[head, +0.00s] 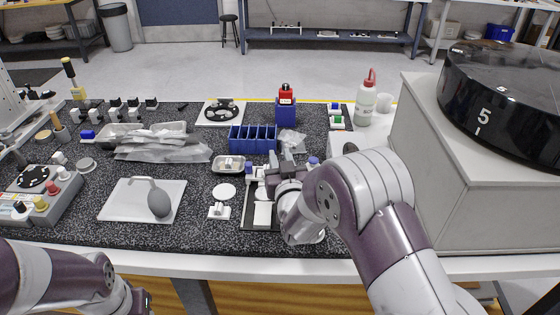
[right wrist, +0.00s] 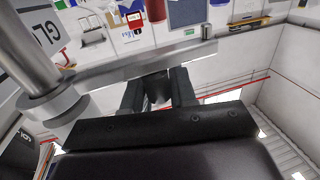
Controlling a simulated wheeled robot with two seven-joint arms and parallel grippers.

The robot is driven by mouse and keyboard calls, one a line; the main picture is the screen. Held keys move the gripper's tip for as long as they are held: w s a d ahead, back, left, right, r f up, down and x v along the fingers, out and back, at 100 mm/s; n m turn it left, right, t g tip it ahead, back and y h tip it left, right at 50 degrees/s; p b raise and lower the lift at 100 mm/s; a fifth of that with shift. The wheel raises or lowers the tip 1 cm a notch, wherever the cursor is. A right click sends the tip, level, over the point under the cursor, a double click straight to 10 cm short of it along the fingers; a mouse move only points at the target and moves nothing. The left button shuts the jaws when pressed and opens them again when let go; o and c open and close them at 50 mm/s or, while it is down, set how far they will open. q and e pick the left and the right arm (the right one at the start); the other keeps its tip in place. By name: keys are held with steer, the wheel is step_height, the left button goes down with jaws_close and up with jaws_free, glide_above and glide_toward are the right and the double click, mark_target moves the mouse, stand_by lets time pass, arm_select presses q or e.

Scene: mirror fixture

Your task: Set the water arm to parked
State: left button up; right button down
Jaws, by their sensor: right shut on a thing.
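A grey metal bar, which looks like the water arm (right wrist: 130,75), crosses the right wrist view from a round hub on a metal post (right wrist: 38,50) at the left to a free end at the upper right. My right gripper (right wrist: 160,88) is shut on a dark piece below the middle of this bar, likely its handle. In the head view my right gripper (head: 286,165) is over the dark mat near the middle of the bench, and my own arm hides much of what is there. My left gripper (head: 140,300) shows only partly at the bottom edge; its fingers cannot be made out.
A large black drum marked 5 (head: 500,95) stands on a grey cabinet (head: 440,190) at the right. A blue rack (head: 252,138), a small metal tray (head: 228,165) and a red-capped bottle (head: 366,100) are near my right arm. A white board (head: 120,205) lies at the left.

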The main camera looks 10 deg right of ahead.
steer(key=shift+w+d+m+h, duration=0.25)
steer(key=shift+m+h, duration=0.25)
steer(key=shift+h, duration=0.3)
steer(key=c, duration=1)
jaws_free()
